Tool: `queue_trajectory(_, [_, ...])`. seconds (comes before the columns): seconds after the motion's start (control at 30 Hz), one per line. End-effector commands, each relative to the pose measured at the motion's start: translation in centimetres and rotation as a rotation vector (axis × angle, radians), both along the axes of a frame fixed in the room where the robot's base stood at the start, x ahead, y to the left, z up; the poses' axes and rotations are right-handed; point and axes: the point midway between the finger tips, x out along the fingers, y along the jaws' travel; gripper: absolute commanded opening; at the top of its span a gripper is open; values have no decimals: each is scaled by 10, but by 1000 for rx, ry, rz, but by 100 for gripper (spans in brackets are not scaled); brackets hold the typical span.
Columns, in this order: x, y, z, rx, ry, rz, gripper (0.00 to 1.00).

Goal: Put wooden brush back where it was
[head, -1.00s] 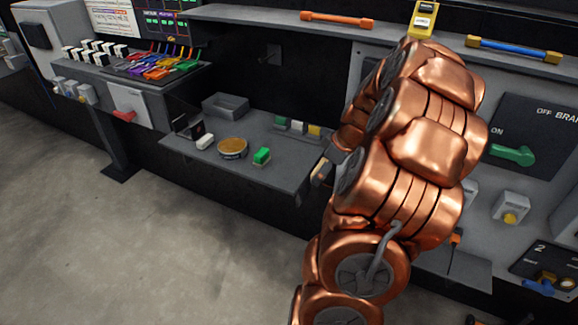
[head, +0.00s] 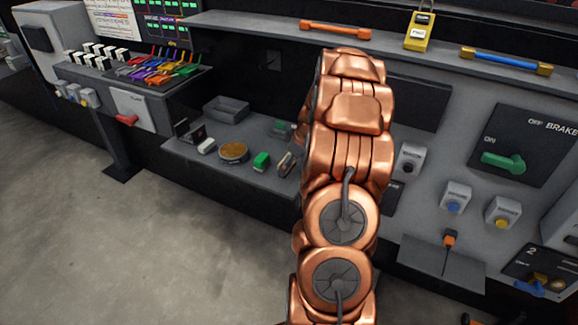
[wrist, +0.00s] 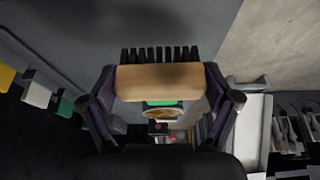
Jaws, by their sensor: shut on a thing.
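The wooden brush (wrist: 160,80) is a pale wooden block with a row of black bristles. It lies across between the two fingers of my gripper (wrist: 160,90), which is shut on it. In the head view the brush (head: 287,163) shows as a small brown piece at the left edge of my arm, by the right part of the grey shelf (head: 215,170). My arm hides most of the gripper there. I cannot tell whether the brush touches the shelf.
A panel with a green lever (head: 503,163) is at the right.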

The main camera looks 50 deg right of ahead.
Motion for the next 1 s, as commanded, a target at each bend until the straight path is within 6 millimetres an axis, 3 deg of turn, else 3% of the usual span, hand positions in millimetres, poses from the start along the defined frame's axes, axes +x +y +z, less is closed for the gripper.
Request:
queue_trajectory(0.2, [0, 0, -20, 0, 0, -1, 44])
queue_trajectory(0.6, [0, 0, -25, 0, 0, 0, 44])
queue_trajectory(0.63, [0, 0, -24, 0, 0, 0, 91])
queue_trajectory(0.73, [0, 0, -23, 0, 0, 0, 100])
queue_trajectory(1.0, [0, 0, -23, 0, 0, 0, 100])
